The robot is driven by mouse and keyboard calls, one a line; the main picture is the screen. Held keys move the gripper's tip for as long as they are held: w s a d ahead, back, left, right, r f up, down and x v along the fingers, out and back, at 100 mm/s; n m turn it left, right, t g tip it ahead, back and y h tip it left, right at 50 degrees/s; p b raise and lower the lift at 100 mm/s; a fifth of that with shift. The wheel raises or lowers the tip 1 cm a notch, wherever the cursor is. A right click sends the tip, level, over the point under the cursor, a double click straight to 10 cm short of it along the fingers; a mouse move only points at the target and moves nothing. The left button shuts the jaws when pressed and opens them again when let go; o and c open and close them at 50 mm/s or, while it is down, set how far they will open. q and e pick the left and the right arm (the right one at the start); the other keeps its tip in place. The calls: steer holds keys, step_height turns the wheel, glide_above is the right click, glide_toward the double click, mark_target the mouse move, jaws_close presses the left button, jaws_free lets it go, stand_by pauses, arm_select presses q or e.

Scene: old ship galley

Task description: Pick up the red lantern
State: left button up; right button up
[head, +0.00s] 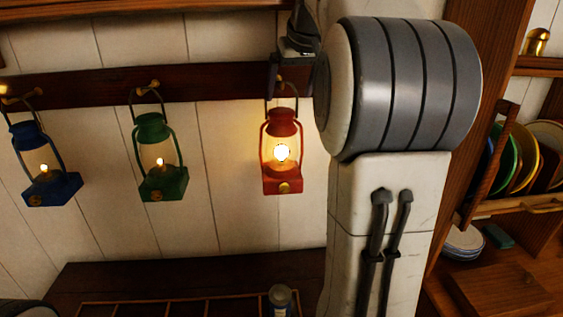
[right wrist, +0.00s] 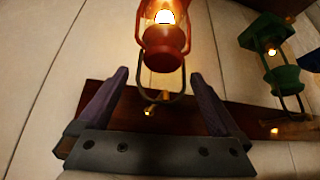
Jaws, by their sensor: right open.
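The red lantern (head: 282,183) is lit and hangs by its wire handle from a peg on the dark wall rail, the rightmost of three lanterns. It also shows upside down in the right wrist view (right wrist: 163,40). My arm hides part of the wall to the right. My left gripper is not in view.
A green lantern (head: 160,184) and a blue lantern (head: 53,188) hang to the left on the same rail (head: 205,87). A dark counter (head: 200,275) lies below, with a small jar (head: 281,298) near its front. A rack of coloured plates (head: 525,160) stands at the right.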

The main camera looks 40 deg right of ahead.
mark_target(284, 111)
steer(key=p+x, duration=0.1)
steer(key=x, duration=0.3)
steer(key=shift+f, duration=0.25)
steer(key=shift+w+f, duration=0.2)
steer(key=shift+f, duration=0.15)
steer(key=shift+c, duration=0.3)
steer(key=c, duration=1.5)
steer(key=shift+r+p, duration=0.2)
steer(key=shift+p, duration=0.1)
jaws_close()
